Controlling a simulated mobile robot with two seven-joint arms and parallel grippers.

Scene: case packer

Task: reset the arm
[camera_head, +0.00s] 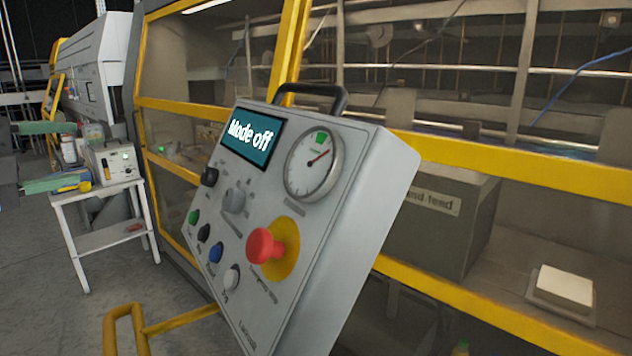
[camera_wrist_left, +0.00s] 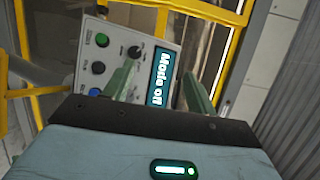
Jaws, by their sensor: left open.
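The grey control box (camera_head: 375,200) fills the middle of the head view, tilted. Its screen (camera_head: 252,134) reads "Mode off". In the left wrist view the same fingers (camera_wrist_left: 158,72) stand before the screen and buttons. My right gripper is not in view.
A yellow-framed machine enclosure (camera_head: 560,172) stands behind the box. Inside it are a grey bin (camera_head: 440,230) and a white pad (camera_head: 565,287). A small white table (camera_head: 105,240) with an instrument (camera_head: 115,160) stands at left. A yellow rail (camera_head: 125,315) is low in front.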

